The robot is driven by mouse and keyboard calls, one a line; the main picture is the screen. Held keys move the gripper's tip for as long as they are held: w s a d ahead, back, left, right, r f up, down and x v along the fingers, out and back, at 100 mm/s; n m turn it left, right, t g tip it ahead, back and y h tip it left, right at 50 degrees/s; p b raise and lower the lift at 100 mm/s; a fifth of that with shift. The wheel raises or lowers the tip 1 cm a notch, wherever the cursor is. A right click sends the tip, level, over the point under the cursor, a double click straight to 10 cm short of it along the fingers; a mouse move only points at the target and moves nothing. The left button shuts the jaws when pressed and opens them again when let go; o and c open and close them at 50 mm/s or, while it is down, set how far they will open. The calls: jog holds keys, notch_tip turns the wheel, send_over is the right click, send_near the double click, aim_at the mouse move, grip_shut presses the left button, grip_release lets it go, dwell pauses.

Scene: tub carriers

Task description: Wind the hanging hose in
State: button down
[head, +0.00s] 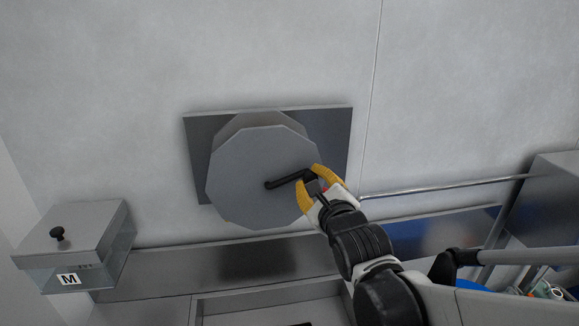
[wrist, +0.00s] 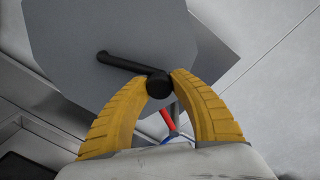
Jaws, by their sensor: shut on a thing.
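The hose reel (head: 250,180) is a grey many-sided disc on a dark grey wall plate (head: 335,130). A black crank (head: 288,181) runs from near the disc's middle to the right. In the wrist view the crank arm (wrist: 122,63) ends in a round black knob (wrist: 158,85). My gripper (head: 316,176) has yellow fingers, and in the wrist view (wrist: 160,82) they are shut on the crank knob from both sides. A short red and blue piece (wrist: 168,122) shows behind the fingers and may be part of the hose; the rest is hidden.
A grey box (head: 75,245) with a black knob and an "M" label stands at the lower left. A metal rail (head: 445,187) runs right of my gripper to a grey cabinet (head: 555,190). A steel ledge (head: 200,268) lies below the reel. The wall above is bare.

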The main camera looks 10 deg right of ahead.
jog(key=c, duration=1.1)
grip_release()
jog(key=shift+o, duration=0.2)
jog(key=shift+w, duration=0.15)
jog(key=s+d+r, duration=0.1)
jog(key=s, duration=1.1)
jog(key=shift+d, duration=0.2)
